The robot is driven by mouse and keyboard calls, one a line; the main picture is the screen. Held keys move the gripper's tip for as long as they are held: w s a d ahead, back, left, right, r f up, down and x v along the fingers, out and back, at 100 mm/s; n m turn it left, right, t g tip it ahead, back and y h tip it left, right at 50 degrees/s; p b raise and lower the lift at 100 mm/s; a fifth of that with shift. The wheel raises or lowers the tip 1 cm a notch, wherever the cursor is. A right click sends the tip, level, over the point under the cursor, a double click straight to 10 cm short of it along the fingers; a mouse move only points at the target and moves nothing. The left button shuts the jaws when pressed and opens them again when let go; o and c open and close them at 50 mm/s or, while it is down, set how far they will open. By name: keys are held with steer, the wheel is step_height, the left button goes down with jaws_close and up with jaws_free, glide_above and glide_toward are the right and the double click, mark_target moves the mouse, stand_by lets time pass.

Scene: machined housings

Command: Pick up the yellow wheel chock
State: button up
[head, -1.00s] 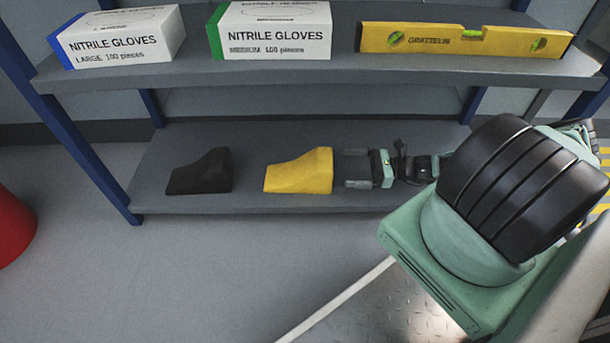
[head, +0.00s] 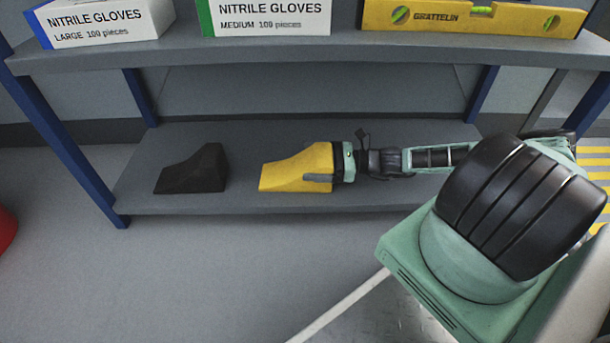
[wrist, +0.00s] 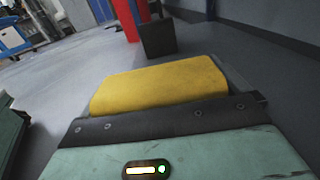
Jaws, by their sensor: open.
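The yellow wheel chock (head: 290,170) sits on the lower shelf, its thin end to the left and its tall end to the right. My gripper (head: 318,173) has come in from the right and is around the tall end. One finger shows along the chock's near side; the far finger is hidden behind the chock in the head view. The jaws are open. In the wrist view the yellow chock (wrist: 160,88) lies right in front of the gripper's palm, and the fingers are hard to make out there.
A black wheel chock (head: 192,170) stands left of the yellow one on the lower shelf (head: 240,204), with a gap between them. The upper shelf (head: 300,52) above holds two glove boxes (head: 100,22) (head: 265,17) and a yellow spirit level (head: 470,18).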

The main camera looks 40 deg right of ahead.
steer(key=c, duration=1.1)
steer(key=shift+r, duration=0.1)
